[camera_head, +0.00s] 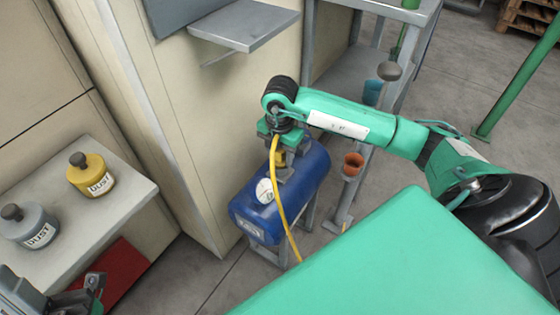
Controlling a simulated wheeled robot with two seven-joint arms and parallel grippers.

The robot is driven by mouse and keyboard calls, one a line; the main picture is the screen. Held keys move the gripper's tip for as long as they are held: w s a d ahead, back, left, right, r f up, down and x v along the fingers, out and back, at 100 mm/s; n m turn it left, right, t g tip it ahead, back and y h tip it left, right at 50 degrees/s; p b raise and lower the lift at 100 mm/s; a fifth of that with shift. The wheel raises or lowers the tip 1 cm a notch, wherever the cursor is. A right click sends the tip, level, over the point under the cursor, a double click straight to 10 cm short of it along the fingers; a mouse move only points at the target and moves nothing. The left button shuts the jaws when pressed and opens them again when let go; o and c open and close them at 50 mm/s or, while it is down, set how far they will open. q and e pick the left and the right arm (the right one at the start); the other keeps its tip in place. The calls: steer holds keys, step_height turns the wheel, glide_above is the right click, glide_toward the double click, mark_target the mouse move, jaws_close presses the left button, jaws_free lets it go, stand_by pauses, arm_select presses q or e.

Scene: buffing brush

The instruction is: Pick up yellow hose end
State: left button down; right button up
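A thin yellow hose (282,208) runs down the front of a blue air tank (311,178), past its white round gauge, towards the floor. Its upper end reaches the underside of my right gripper (279,146), which points down over the tank top. The gripper's own wrist hides its fingertips, so I cannot tell whether they are shut on the hose end. A small yellow fitting (279,159) shows just below it on the tank. My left gripper (92,291) is partly in view at the lower left, away from the hose; its opening is unclear.
A yellow dust pot (92,177) and a grey dust pot (32,228) stand on a pale bench (112,213) at left. A beige cabinet (215,110) stands close behind the tank. A grey rack (353,190) with an orange cup (353,163) is right of it.

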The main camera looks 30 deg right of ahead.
steer(key=shift+c, duration=1.4)
steer(key=shift+r, duration=0.15)
